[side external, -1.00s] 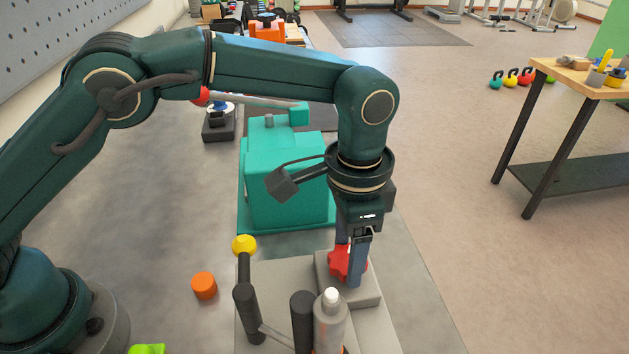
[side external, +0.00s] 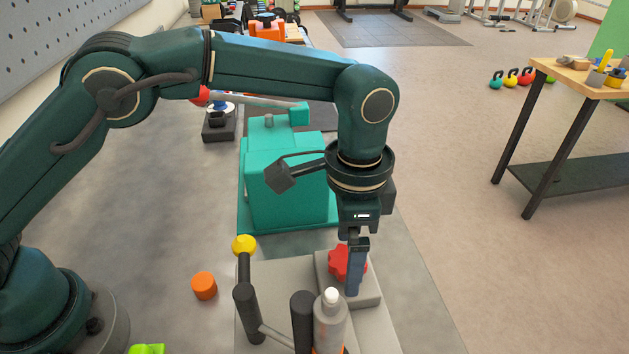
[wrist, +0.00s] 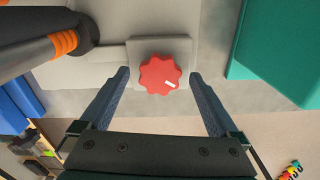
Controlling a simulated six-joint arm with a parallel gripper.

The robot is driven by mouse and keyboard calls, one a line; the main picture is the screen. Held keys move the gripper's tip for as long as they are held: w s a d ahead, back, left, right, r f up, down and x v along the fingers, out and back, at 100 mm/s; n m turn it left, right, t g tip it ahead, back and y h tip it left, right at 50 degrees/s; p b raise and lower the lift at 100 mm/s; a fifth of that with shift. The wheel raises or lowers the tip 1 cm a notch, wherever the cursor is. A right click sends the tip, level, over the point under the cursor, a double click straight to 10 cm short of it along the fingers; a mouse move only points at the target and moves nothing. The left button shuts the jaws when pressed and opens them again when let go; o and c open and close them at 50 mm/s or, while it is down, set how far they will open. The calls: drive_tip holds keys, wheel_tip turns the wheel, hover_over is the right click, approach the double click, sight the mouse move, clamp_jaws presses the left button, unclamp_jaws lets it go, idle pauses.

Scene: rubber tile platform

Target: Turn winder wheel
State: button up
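The winder wheel is a red lobed knob (side external: 345,262) on a light grey block (side external: 368,290) in the side view. In the wrist view the red knob (wrist: 160,75) shows from above, with a short white mark at its lower right. My gripper (side external: 353,279) points straight down at the block. In the wrist view my gripper (wrist: 160,77) is open, one finger on each side of the knob, with a visible gap on both sides. In the side view one finger covers part of the knob and hides the other finger.
A teal machine (side external: 285,190) stands behind the block. In front are a dark lever with a yellow ball (side external: 244,245), a dark cylinder (side external: 302,320) and a grey bottle-like cylinder (side external: 330,325).

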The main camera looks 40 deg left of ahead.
drive_tip(key=shift+r, duration=2.55)
